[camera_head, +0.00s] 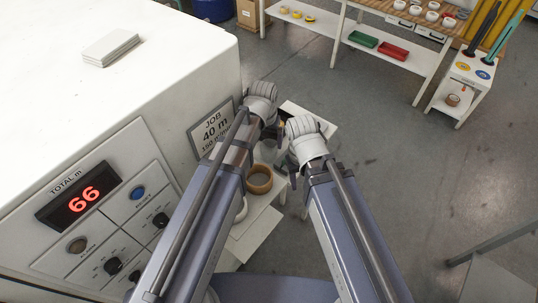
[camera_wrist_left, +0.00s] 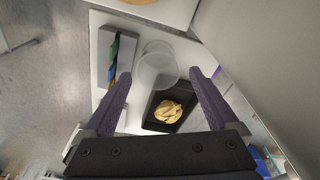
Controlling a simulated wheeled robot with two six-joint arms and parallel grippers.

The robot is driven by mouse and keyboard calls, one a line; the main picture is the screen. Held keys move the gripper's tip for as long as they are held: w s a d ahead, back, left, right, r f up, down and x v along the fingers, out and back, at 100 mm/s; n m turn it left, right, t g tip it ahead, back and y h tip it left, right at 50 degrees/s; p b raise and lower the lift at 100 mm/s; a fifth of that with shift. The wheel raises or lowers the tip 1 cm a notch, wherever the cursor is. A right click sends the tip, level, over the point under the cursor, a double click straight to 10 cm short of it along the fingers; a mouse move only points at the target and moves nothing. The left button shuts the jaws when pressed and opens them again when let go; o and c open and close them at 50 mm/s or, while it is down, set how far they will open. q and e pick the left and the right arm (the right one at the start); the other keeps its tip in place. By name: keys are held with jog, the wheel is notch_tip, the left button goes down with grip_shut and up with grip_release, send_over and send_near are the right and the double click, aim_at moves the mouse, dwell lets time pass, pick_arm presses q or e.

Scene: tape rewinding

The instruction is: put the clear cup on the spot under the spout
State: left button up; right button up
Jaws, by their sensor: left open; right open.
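The clear cup (camera_wrist_left: 158,70) stands on a white surface in the left wrist view, between and beyond the fingertips of my left gripper (camera_wrist_left: 160,76). The gripper is open, and I cannot tell whether either finger touches the cup. In the head view the cup (camera_head: 268,151) shows faintly between my two arms. My left gripper is mostly hidden there by its own arm. My right gripper (camera_head: 292,170) is partly seen beside the stand, open, with nothing visible in it. I cannot make out the spout or the spot under it.
A black tray (camera_wrist_left: 151,122) with yellowish pieces is close to the cup. A grey box (camera_wrist_left: 104,72) with coloured items stands on its other side. A tape roll (camera_head: 259,180) lies on the white stand. The large white machine (camera_head: 150,90) bounds the left.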

aim_at(269, 146)
pick_arm(q)
jog(key=shift+w+d+f+b, duration=0.1)
jog(key=shift+w+f+b, duration=0.15)
jog(key=shift+f+b, duration=0.65)
jog(key=shift+w+d+f+b, duration=0.15)
jog(key=shift+w+f+b, duration=0.05)
jog(key=shift+f+b, duration=0.65)
jog(key=shift+w+d+f+b, duration=0.1)
jog(key=shift+w+f+b, duration=0.15)
jog(key=shift+f+b, duration=0.6)
jog(key=shift+c, duration=0.2)
jog(key=c, duration=1.2)
jog(key=shift+r+p, duration=0.15)
jog(key=shift+p, duration=0.2)
notch_tip(269, 146, up, 10)
jog(key=p, duration=0.9)
jog(key=shift+p, duration=0.4)
